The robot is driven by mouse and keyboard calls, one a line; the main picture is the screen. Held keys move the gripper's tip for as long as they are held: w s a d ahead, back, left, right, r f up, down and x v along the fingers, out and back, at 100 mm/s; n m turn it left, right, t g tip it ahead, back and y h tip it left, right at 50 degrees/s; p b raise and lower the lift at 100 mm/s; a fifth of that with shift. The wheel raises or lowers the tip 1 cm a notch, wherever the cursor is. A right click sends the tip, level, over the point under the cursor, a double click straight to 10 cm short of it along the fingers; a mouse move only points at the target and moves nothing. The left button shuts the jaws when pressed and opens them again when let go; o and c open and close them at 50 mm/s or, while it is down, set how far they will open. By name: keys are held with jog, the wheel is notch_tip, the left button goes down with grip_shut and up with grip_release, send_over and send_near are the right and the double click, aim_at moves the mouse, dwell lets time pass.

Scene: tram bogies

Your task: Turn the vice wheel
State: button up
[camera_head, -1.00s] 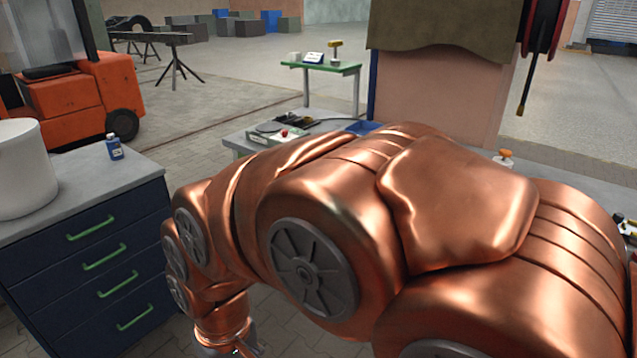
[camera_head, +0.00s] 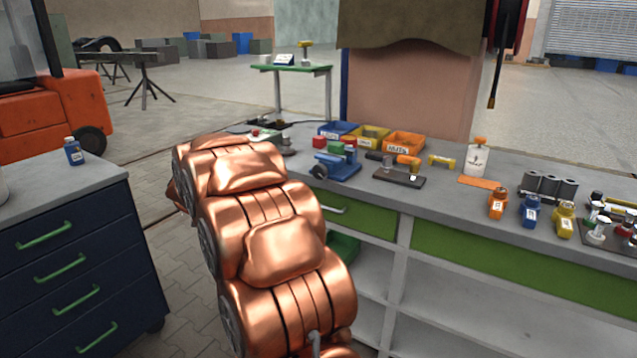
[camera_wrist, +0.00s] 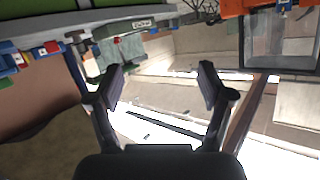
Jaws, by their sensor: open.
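The blue vice (camera_head: 338,168) stands on the grey workbench, near its front edge, in the head view. A dark round part (camera_head: 318,171) shows at its left end; it is too small to tell clearly whether this is the wheel. My copper arm stretches forward to the left of the vice and hides my gripper in the head view. In the wrist view my gripper (camera_wrist: 162,84) is open, with nothing between its two dark fingers. The fingers point over open floor and a bright area, apart from the bench. I cannot make out the vice in the wrist view.
The workbench (camera_head: 440,210) carries blue, yellow and orange bins (camera_head: 403,142), bottles (camera_head: 497,203) and tools right of the vice. A dark blue drawer cabinet (camera_head: 75,250) stands at left. Paved floor lies between. An orange forklift (camera_head: 40,115) stands behind the cabinet.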

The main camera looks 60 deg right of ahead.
jog(key=s+d+f+m+g+h+b, duration=0.1)
jog(key=s+d+f+m+g+h, duration=0.15)
jog(key=d, duration=0.55)
jog(key=s+d+f+m+g+h+b, duration=0.2)
jog(key=s+d+h, duration=0.15)
jog(key=d, duration=0.45)
jog(key=m+g+h+b, duration=0.2)
jog(key=m+g+h, duration=0.25)
jog(key=g, duration=0.25)
send_near(318, 174)
jog(key=d, duration=0.3)
jog(key=shift+t+y, duration=0.25)
jog(key=shift+y, duration=0.2)
jog(key=shift+w+d+r+p, duration=0.1)
jog(key=shift+d+r, duration=0.1)
jog(key=shift+d, duration=1.05)
jog(key=shift+s+d+r+p, duration=0.1)
jog(key=shift+d+r+p, duration=0.1)
jog(key=shift+d, duration=1.05)
jog(key=shift+w+d+r+p, duration=0.1)
jog(key=shift+d+r, duration=0.1)
jog(key=shift+d, duration=1.05)
jog(key=c, duration=1.2)
jog(key=shift+o, duration=0.2)
jog(key=shift+f+m, duration=0.1)
jog(key=shift+m, duration=0.2)
